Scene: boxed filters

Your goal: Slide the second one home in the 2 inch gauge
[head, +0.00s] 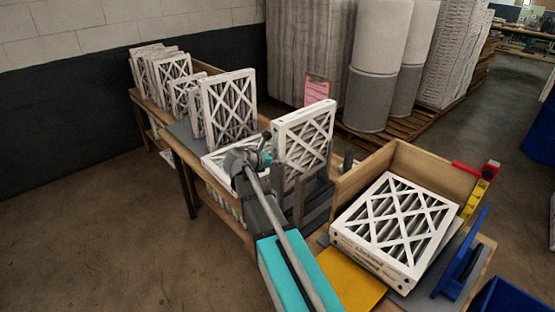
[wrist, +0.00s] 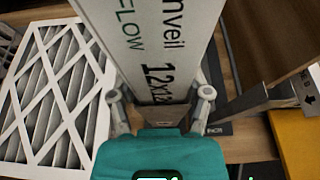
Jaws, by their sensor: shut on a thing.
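My gripper (head: 268,152) is shut on the narrow edge of a white-framed pleated filter (head: 305,138). The filter stands roughly upright, its crossed lattice face showing in the head view. In the wrist view, the fingers (wrist: 160,98) flank the filter's white edge (wrist: 150,40), printed with "FLOW" and "12x1". A dark gauge (head: 318,205) with upright posts is below and around the filter's lower part. A grey metal upright (wrist: 250,103) shows right of the filter in the wrist view. The filter's bottom edge is hidden, so I cannot tell how deep it sits.
Another filter (head: 220,158) lies flat on the bench, left of my gripper. Several filters (head: 170,75) stand along the bench's far end. A yellow plate (head: 352,287) lies in front.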

